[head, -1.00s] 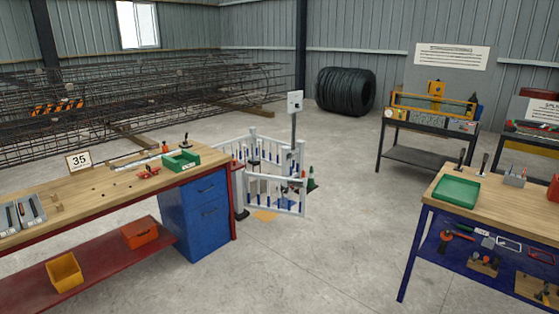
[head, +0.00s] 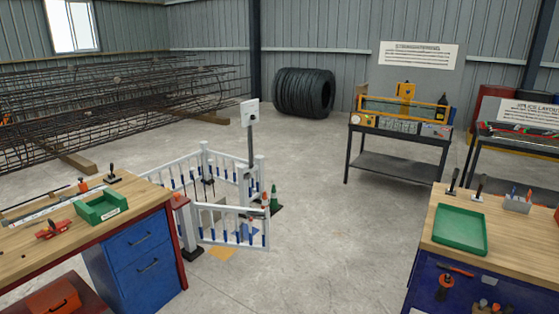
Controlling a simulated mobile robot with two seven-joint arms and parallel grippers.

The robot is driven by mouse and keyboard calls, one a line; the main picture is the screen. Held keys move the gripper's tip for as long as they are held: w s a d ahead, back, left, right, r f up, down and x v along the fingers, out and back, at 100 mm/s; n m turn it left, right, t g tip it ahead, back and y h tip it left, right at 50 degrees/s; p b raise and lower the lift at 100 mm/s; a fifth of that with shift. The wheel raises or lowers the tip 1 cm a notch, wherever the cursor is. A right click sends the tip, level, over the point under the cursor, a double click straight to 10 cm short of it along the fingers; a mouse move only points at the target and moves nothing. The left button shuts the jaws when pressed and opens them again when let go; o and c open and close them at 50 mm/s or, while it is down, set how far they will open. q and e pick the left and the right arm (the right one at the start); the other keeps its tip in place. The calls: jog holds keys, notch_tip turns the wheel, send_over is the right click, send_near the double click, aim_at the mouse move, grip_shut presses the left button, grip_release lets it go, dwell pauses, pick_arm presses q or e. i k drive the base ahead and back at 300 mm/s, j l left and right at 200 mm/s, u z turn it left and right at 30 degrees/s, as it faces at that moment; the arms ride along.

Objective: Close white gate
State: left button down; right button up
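The white gate (head: 232,226) shows in the head view as a low white panel with blue-tipped bars. It reaches from a post beside the left workbench toward the right, and its right end stands apart from the white fence post (head: 260,170) behind it, so it looks open. The white fence (head: 180,172) stands behind it, around a grey pole with a white box (head: 249,113). Neither of my grippers is in view.
A wooden workbench with blue drawers (head: 140,250) stands close on the left. Another workbench with a green tray (head: 460,230) stands on the right. Clear concrete floor (head: 325,220) lies between them.

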aim_at(194, 207)
jog(key=i, duration=0.8)
jog(key=i+l+u, duration=0.1)
jog(key=i, duration=0.7)
jog(key=i+l, duration=0.2)
jog(key=i, duration=0.6)
jog(key=i+l, duration=0.1)
jog(key=i, duration=0.7)
jog(key=i+l+u, duration=0.2)
jog(key=i+l, duration=0.5)
